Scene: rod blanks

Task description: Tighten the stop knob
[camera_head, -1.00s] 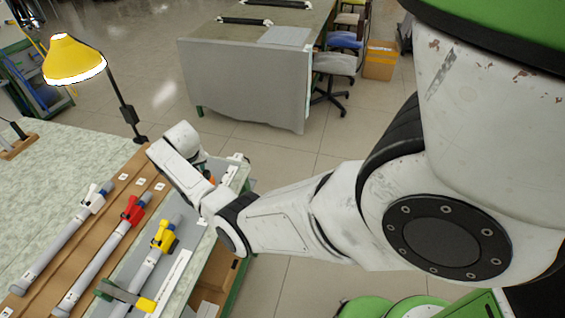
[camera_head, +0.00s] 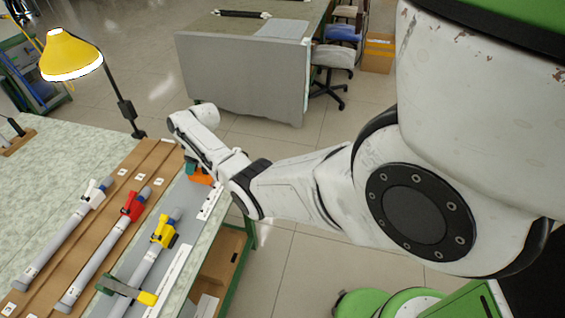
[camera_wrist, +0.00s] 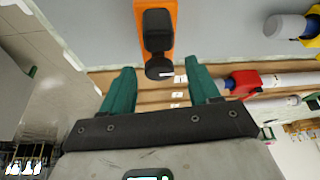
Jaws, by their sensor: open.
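An orange stop (camera_wrist: 168,12) with a black knob (camera_wrist: 159,68) stands on the grey plate in the wrist view. The knob has a small white mark at its near end. The stop's orange body (camera_head: 200,176) also shows in the head view, partly hidden by my arm; the knob cannot be made out there. My gripper (camera_wrist: 161,84) has two teal fingers spread apart with nothing between them. The knob's end lies just ahead of the gap between the fingertips, with no clear contact. In the head view my gripper is mostly hidden behind my wrist.
Grey rods with a white clamp (camera_head: 97,192), a red clamp (camera_head: 132,206) and a yellow clamp (camera_head: 163,231) lie on the bench to the left. A yellow lamp (camera_head: 70,54) stands behind. A white scale strip (camera_head: 170,285) lies along the plate.

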